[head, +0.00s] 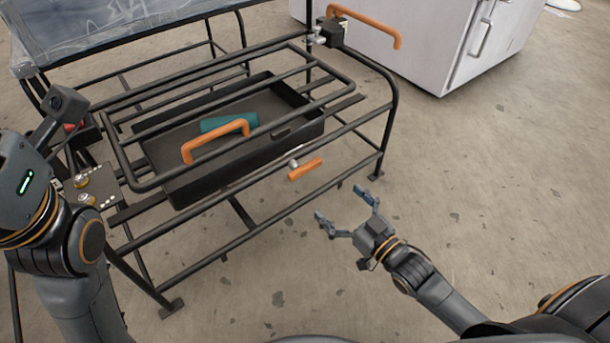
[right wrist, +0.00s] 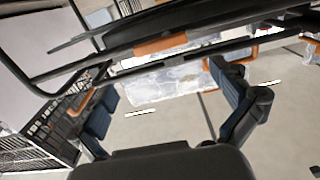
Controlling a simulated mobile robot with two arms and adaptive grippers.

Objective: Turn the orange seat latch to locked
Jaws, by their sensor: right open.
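The orange seat latch (head: 305,168) is a short orange grip on a small metal pivot at the front rail of the black tube frame (head: 245,223). It lies nearly along the rail, slightly tilted. My right gripper (head: 345,207) is open and empty, in front of and below the latch to its right, with a gap between them. In the right wrist view an orange grip (right wrist: 160,45), which looks like the latch, shows ahead between the spread fingers. My left arm shows at the left of the head view, but its gripper cannot be made out.
A larger orange lever (head: 365,25) sits at the back right corner. A white cabinet (head: 427,45) stands behind.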

